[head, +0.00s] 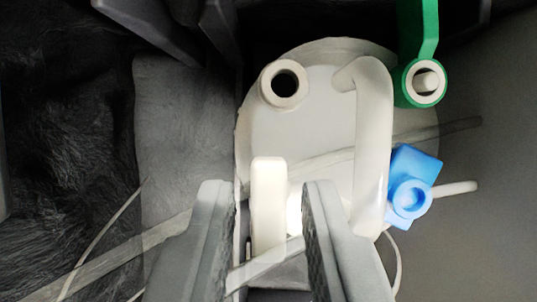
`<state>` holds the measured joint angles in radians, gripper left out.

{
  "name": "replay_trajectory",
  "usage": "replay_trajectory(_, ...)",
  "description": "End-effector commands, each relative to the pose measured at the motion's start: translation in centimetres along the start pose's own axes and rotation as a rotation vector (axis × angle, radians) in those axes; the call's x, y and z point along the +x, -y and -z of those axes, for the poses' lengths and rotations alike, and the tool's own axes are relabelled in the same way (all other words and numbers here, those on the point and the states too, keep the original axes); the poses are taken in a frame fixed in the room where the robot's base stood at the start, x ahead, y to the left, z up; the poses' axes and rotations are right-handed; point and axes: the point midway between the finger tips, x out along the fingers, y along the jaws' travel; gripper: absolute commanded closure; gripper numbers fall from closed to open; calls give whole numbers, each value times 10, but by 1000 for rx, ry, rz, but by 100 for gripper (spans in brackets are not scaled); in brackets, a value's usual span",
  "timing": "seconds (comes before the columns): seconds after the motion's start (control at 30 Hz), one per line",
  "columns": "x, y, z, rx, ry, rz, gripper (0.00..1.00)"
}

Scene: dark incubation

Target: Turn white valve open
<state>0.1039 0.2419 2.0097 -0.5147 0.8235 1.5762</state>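A white upright bar with a rounded top (268,178), which looks like the white valve's handle, stands in front of a pale round lid. My gripper (269,190) is open, with one grey finger on each side of the bar in the picture. Gaps show on both sides, so neither finger appears to touch it. I cannot tell how deep the bar sits between the fingers. The bar's lower end and the valve body are partly hidden or lost in bright glare.
The round lid (325,110) carries a white ring-shaped port (283,84) and a bent white pipe (374,140) close right of my gripper. A green valve (424,35) and a blue valve (412,185) stand at its right. A translucent strip crosses behind. Dark rough ground lies left.

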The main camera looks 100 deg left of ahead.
Motion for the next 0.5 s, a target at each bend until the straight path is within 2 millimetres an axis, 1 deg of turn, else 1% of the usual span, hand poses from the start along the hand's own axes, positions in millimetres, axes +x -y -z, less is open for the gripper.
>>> replay_trajectory(0.03,4,0,0,0,1,-1,78)
replay_trajectory(0.13,8,0,0,-1,0,0,78)
replay_trajectory(0.43,10,0,0,-1,0,1,78)
replay_trajectory(0.5,10,0,0,-1,0,1,92)
